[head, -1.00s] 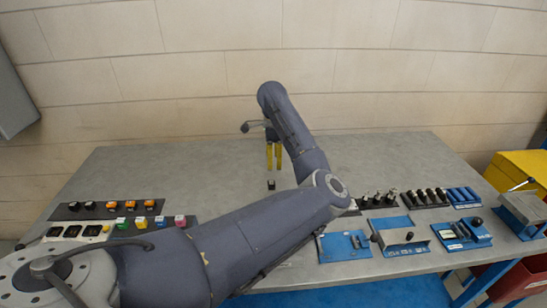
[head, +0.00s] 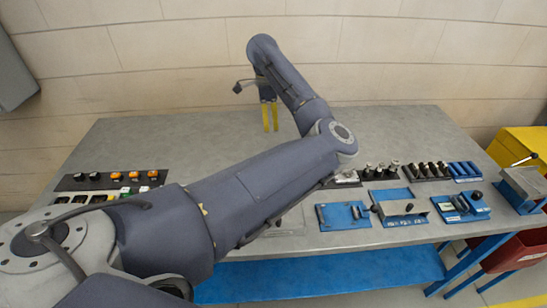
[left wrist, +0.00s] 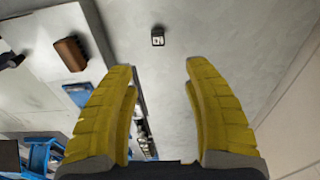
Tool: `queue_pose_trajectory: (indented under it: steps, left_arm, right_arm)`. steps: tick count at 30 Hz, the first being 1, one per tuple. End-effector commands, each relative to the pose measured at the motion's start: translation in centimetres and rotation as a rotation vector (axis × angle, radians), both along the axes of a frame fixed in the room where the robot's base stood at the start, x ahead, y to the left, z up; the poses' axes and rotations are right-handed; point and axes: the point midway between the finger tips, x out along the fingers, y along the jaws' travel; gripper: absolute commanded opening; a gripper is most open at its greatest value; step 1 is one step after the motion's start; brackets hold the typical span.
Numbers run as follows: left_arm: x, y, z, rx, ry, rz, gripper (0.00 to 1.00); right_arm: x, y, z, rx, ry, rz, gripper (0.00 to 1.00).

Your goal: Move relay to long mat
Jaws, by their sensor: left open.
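My left gripper (head: 270,128) is open and empty above the back middle of the grey table, its yellow fingers pointing down. In the left wrist view the open fingers (left wrist: 160,70) frame bare table. A small dark block with a pale face, which looks like the relay (left wrist: 157,36), lies on the table beyond the fingertips, apart from them. In the head view my left arm hides its spot. A long dark strip (head: 105,178) at the table's left, likely the long mat, carries black and orange parts. My right gripper is not in view.
Blue holders (head: 343,216) with parts stand at the right front, with rows of dark cylinders behind them. A yellow box (head: 520,148) and a red bin (head: 520,252) are beyond the right edge. The back of the table is clear.

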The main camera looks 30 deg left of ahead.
Motion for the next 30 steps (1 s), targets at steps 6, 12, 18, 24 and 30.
queue_pose_trajectory:
  steps: [6,12,18,24,30]
  left_arm:
    - [-0.8,0.7,0.9,-0.040,-0.027,-0.003,0.51]
    - [-0.7,0.4,-2.3,-0.040,-0.025,-0.006,0.51]
    - [-0.4,0.1,-5.8,-0.040,-0.026,-0.005,0.51]
    - [-0.2,-0.1,-8.7,-0.039,-0.028,-0.005,0.51]
    - [0.0,-0.3,-10.2,-0.040,-0.028,-0.004,0.51]
  right_arm:
    - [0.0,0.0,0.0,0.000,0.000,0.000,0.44]
    - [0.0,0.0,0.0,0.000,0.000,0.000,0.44]
    - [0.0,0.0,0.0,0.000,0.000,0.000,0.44]
    - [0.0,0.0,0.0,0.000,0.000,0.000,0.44]
    - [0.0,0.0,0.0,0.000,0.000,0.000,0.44]
